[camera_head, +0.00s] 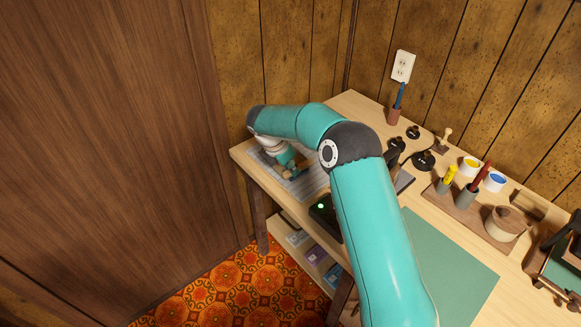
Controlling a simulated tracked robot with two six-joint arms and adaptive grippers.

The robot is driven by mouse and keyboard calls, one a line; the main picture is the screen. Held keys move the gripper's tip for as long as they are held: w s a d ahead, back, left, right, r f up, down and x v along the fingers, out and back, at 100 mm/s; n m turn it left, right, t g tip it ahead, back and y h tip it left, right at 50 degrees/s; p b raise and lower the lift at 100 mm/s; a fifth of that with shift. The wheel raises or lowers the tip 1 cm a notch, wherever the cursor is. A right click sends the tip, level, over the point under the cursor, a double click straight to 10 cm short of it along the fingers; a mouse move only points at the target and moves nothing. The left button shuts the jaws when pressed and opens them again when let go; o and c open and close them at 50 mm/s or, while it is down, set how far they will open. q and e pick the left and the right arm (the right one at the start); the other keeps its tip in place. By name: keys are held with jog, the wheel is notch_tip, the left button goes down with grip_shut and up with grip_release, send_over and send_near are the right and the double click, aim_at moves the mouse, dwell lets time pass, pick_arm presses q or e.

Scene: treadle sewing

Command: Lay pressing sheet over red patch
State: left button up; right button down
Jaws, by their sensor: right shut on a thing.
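My right arm, teal with dark joints, reaches from the bottom right across the table (449,237) to its far left end. My right gripper (298,171) points down there, low over a pale grey striped cloth-like piece (307,187) lying flat. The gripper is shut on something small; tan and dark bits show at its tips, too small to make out. I cannot tell whether the striped piece is the pressing sheet. No red patch shows; it may be hidden behind the arm. My left gripper is not in view.
A green mat (465,275) lies bare at the right. A dark device with a green light (322,207) sits by the front edge, partly behind my arm.

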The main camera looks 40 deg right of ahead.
jog(key=shift+f, duration=0.1)
jog(key=c, duration=1.1)
grip_release()
jog(key=shift+o, duration=0.2)
jog(key=v, duration=1.2)
jog(key=s+a+f+m+y, duration=0.35)
jog(key=a+f, duration=0.35)
jog(key=f, duration=0.4)
jog(key=s+a+f+m+y, duration=0.2)
jog(key=s+a+f, duration=0.2)
jog(key=a+f, duration=0.5)
jog(key=s+a+f+m+y, duration=0.1)
jog(key=s+a+f+m, duration=0.1)
jog(key=s+m, duration=0.3)
jog(key=s+a+f+m+y, duration=0.1)
jog(key=s+a+f+m, duration=0.1)
jog(key=s+f+m, duration=0.3)
jog(key=s+a+f+m+y, duration=0.1)
jog(key=s+m, duration=0.4)
jog(key=s, duration=0.6)
notch_tip(320, 180, down, 2)
jog(key=shift+s+a+f+t+p, duration=0.2)
jog(key=shift+s+a+t+p, duration=0.1)
jog(key=shift+a, duration=0.25)
